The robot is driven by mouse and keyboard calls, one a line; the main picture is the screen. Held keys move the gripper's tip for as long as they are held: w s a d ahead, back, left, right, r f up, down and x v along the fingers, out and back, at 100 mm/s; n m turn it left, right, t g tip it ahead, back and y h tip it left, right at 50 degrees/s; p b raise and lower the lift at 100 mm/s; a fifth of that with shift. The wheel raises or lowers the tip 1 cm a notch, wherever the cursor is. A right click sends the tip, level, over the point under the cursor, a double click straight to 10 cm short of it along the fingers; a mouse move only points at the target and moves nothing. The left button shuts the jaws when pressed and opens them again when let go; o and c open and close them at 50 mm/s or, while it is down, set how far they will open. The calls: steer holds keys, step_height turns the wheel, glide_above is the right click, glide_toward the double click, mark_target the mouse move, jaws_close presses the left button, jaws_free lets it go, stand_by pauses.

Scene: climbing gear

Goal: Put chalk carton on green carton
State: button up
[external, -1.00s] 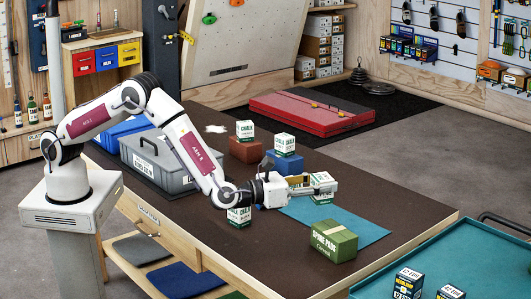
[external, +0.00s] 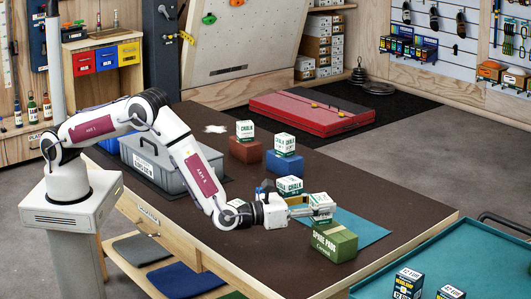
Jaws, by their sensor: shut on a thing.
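The green carton (external: 333,243), lettered SPARE PADS, sits on the dark table at the front edge of the teal mat. My gripper (external: 320,205) points right, just behind and above it, and its fingers are shut on a white and green chalk carton (external: 319,210). The fingers cover part of that carton. Its underside and any gap to the mat are unclear. Another chalk carton (external: 290,185) shows just behind my gripper, its lower part hidden. Two more chalk cartons stand farther back, one (external: 245,129) on a red-brown carton and one (external: 285,144) on a blue carton.
The teal mat (external: 358,229) has bare room right of my gripper. A grey lidded bin (external: 157,165) stands at the table's left. A teal cart (external: 470,255) stands beyond the right edge.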

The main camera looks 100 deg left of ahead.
steer(key=shift+f, duration=1.25)
steer(key=shift+f, duration=0.15)
steer(key=o, duration=1.2)
steer(key=shift+v, duration=6)
